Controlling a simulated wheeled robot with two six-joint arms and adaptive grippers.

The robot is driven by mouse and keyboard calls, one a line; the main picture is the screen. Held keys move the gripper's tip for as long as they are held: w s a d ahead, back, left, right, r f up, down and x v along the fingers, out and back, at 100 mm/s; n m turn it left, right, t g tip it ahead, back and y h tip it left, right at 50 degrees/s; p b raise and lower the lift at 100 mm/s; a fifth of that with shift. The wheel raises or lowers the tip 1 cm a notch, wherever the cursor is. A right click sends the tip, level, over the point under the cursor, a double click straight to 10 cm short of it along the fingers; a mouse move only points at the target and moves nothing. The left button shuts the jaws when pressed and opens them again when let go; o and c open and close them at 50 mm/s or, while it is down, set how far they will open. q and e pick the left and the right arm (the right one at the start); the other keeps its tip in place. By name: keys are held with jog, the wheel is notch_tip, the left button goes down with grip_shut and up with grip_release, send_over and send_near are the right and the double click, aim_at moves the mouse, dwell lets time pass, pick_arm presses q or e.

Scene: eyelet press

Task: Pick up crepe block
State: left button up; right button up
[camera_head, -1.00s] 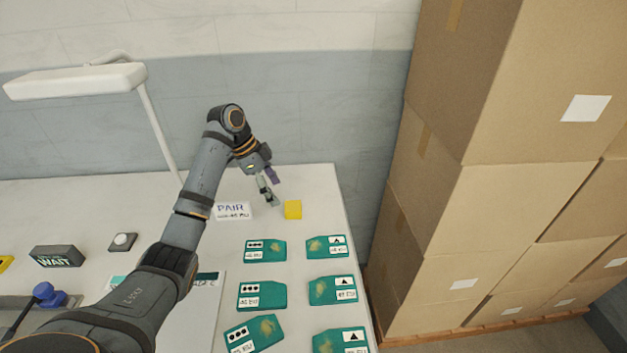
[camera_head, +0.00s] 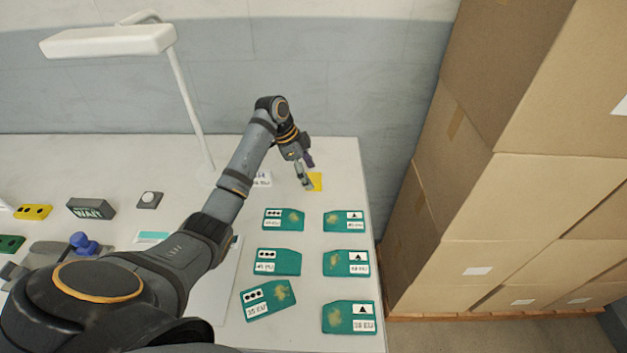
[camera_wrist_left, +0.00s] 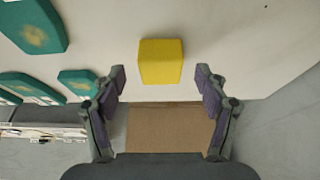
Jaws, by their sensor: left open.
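The crepe block is likely the small yellow block (camera_head: 315,181) near the far right part of the white table. In the left wrist view the yellow block (camera_wrist_left: 161,61) sits just beyond the fingertips, centred between them, and not between the fingers' grip. My left gripper (camera_head: 305,176) is beside the block in the head view and partly covers its left side. In the left wrist view my left gripper (camera_wrist_left: 160,80) is open and empty. My right gripper is not in view.
Several green cards (camera_head: 283,219) with labels lie in two columns nearer on the table (camera_head: 345,155). A white sign (camera_head: 263,179) stands left of the block, partly hidden. A lamp (camera_head: 110,42), a WAIT box (camera_head: 91,209) and stacked cartons (camera_head: 545,205) flank the area.

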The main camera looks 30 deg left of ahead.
pick_arm(q)
jog(key=shift+x, duration=1.2)
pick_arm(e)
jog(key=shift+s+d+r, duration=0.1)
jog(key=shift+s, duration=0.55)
pick_arm(q)
jog(key=shift+c, duration=0.3)
jog(key=c, duration=1.2)
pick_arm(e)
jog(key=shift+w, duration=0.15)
pick_arm(q)
jog(key=shift+r, duration=0.1)
